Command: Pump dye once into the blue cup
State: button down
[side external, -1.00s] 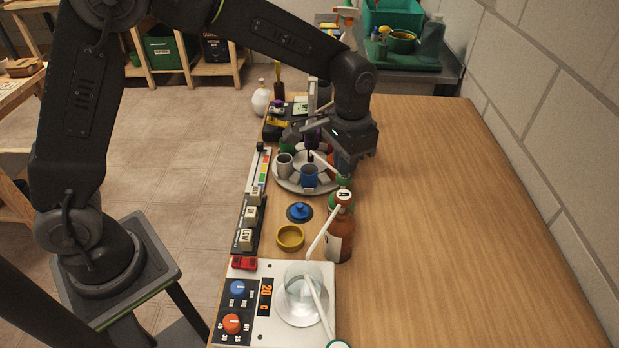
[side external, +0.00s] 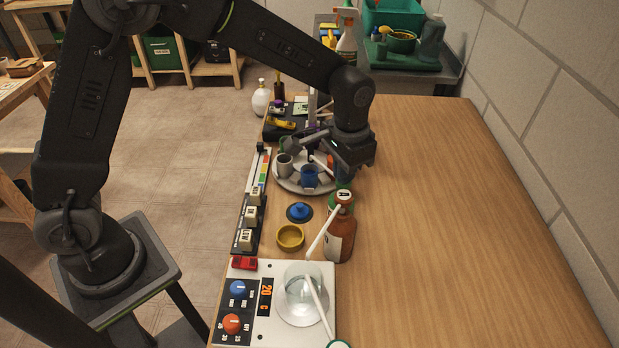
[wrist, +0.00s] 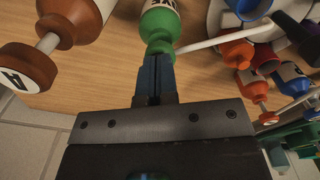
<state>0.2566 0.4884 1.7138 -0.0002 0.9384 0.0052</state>
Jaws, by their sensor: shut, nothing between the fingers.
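The blue cup (side external: 309,177) stands on a round pale tray (side external: 290,186), near its front edge. What seems to be the same cup shows at the top of the wrist view (wrist: 248,8). A green pump bottle (wrist: 160,22) has a green head and a white spout pointing towards the tray. In the side view it is mostly hidden behind the brown bottle. My gripper (wrist: 155,72) is shut and empty, its fingertips close to the green pump head. I cannot tell whether they touch it. In the side view the fingertips are hidden.
A brown bottle labelled A (side external: 340,238) stands in front of the green one. An orange bottle (wrist: 250,85) and a blue bottle (wrist: 291,78) stand beyond. A grey cup (side external: 285,165) shares the tray. A heater with a glass vessel (side external: 303,290) is nearer; the table's right is clear.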

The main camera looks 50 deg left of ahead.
jog(key=shift+r, duration=1.8)
jog(key=shift+r, duration=0.1)
notch_tip(320, 180, up, 6)
jog(key=shift+f, duration=0.1)
jog(key=s+a+r+n+t, duration=0.1)
jog(key=s+a+r, duration=0.2)
jog(key=s+a, duration=0.15)
jog(key=s+a+r+t, duration=0.2)
jog(key=s+a+r, duration=0.15)
jog(key=s, duration=0.25)
jog(key=s+a+f+n+t, duration=0.2)
jog(key=s+a, duration=0.1)
jog(key=s, duration=0.8)
jog(key=shift+s+a+t, duration=0.15)
jog(key=shift+s+t, duration=0.1)
jog(key=shift+t, duration=0.05)
